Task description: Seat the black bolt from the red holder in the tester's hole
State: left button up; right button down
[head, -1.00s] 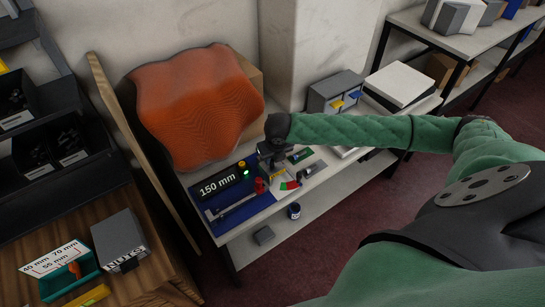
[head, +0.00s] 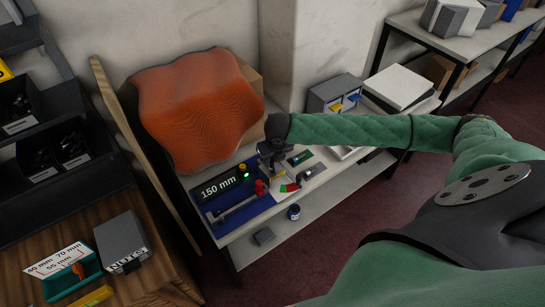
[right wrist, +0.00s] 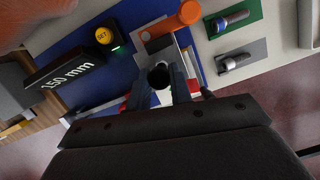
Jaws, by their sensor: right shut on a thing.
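My right gripper (right wrist: 160,92) is shut on the black bolt (right wrist: 159,76), whose dark round head shows between the fingers. The bolt's lower part is hidden. It is over or at a grey metal block (right wrist: 165,48) on the tester; I cannot tell whether the bolt is in a hole. In the head view the right gripper (head: 272,150) points down at the tester's right end and hides the bolt. The tester has a blue base (head: 218,225) and a display (head: 219,187) reading 150 mm, with a green light lit. I cannot make out the red holder clearly. My left gripper is not in view.
A yellow SET button (right wrist: 103,35) and an orange handle (right wrist: 187,14) are near the fingers. A green plate (head: 300,157) and a grey plate (head: 313,171), each with a bolt, lie to the right.

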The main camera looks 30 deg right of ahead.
aim_at(273, 161)
jog(key=p, duration=0.2)
jog(key=shift+p, duration=0.4)
dwell(2.1)
jog(key=shift+f+b, duration=0.5)
jog(key=shift+f, duration=1.3)
dwell(0.3)
jog(key=c, duration=1.2)
grip_release()
jog(key=shift+s+r, duration=0.15)
jog(key=shift+r, duration=0.35)
jog(key=shift+b+v, duration=1.3)
jog(key=shift+v, duration=2.1)
